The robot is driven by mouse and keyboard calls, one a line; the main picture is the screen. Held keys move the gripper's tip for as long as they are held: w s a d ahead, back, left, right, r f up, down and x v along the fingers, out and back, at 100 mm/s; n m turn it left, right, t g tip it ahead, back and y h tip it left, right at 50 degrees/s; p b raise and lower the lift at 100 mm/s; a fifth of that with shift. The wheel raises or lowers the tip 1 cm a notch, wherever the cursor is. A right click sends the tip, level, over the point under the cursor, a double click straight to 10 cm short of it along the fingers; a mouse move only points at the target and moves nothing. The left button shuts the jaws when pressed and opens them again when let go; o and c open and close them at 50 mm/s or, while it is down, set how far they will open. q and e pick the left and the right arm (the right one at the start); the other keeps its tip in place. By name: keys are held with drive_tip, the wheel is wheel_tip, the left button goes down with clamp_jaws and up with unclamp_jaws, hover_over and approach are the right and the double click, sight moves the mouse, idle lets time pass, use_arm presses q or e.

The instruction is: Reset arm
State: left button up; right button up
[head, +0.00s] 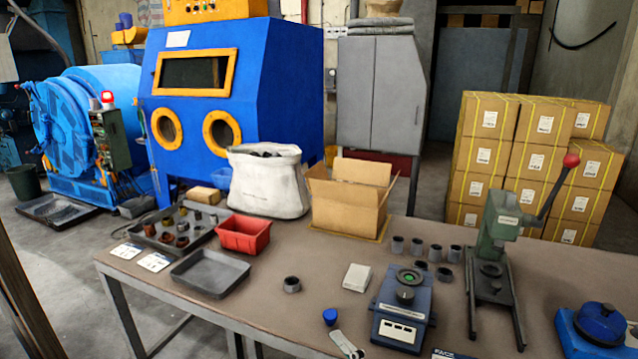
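Neither of my grippers shows in the head view. The task names no object. A green bench press (497,240) stands upright at the right of the brown worktable (310,258). Its lever is raised to the upper right and ends in a red knob (571,160). A blue device (402,308) with a round top and a green spot stands left of the press. Several small grey cylinders (397,245) stand between the device and the open carton.
On the table are an open carton (350,197), white sack (267,182), red bin (243,235), empty dark tray (210,272), parts tray (174,232), white box (357,277) and blue round device (599,325). A blue blast cabinet (270,90) and stacked cartons (530,160) stand behind.

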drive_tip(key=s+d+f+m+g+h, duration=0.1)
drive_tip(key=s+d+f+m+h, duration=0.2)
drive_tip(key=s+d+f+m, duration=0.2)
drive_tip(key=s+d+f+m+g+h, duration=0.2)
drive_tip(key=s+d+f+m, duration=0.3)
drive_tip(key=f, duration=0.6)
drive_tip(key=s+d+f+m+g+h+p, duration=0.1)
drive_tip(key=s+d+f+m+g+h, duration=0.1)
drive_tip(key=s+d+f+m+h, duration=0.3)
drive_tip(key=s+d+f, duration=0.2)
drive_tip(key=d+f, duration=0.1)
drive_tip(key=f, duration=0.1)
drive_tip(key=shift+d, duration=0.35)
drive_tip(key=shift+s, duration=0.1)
